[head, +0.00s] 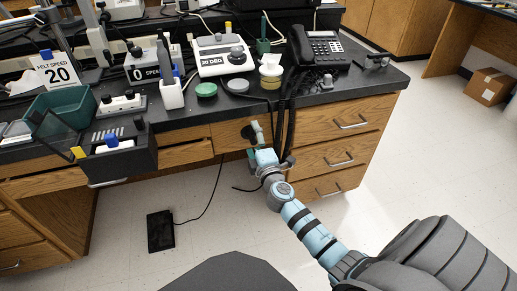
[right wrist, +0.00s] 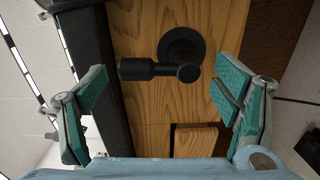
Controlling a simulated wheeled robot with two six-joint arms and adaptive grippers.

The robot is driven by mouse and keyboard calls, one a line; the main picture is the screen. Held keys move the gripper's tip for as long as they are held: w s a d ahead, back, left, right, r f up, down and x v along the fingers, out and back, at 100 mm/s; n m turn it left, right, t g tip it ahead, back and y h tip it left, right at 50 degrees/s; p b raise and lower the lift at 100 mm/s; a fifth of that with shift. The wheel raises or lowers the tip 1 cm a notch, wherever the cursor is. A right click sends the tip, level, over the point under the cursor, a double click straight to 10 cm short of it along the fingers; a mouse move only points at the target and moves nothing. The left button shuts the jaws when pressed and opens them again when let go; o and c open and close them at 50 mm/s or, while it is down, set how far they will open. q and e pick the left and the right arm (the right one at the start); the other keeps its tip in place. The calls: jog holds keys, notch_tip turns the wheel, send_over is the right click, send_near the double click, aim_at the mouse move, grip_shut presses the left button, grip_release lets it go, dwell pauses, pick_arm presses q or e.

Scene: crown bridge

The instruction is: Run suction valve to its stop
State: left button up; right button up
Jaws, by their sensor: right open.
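The suction valve (right wrist: 182,55) shows in the right wrist view as a black round base with a lever handle pointing left toward the dark bench edge. It is mounted on the wooden bench front. In the head view the valve (head: 254,131) is a small shape just beyond my right gripper (head: 268,163), partly hard to make out. My right gripper (right wrist: 160,92) is open in the wrist view, its teal-padded fingers wide apart on either side of the lever. My left gripper is not in view.
Dark cables (head: 284,118) hang over the bench edge close beside my right gripper. The black bench top (head: 365,85) holds a phone (head: 318,46), a stirrer (head: 221,55) and a green tray (head: 62,108). A black flat object (head: 160,231) with a cord lies on the open floor.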

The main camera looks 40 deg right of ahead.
jog(key=v, duration=1)
jog(key=s+a+f+m+g+y+p, duration=0.25)
jog(key=s+f+m+g+p, duration=0.6)
jog(key=s+f+p, duration=0.8)
pick_arm(q)
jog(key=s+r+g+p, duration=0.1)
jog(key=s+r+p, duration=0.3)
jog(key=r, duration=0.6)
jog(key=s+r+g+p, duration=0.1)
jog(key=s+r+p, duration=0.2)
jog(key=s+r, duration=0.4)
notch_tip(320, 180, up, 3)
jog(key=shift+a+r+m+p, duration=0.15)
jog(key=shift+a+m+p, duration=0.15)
jog(key=shift+p, duration=0.1)
pick_arm(e)
jog(key=s+a+f+m+g, duration=0.1)
jog(key=s+g, duration=0.1)
jog(key=s, duration=0.6)
jog(key=s+a+f+m+g+y, duration=0.1)
jog(key=s+a+f+m+g, duration=0.1)
jog(key=s, duration=0.5)
jog(key=s+a+f+m+g+y, duration=0.1)
jog(key=s+m+g, duration=0.1)
jog(key=s, duration=0.6)
jog(key=shift+s+a+f+g, duration=0.25)
jog(key=shift+s+a+g, duration=0.15)
jog(key=shift+g, duration=0.25)
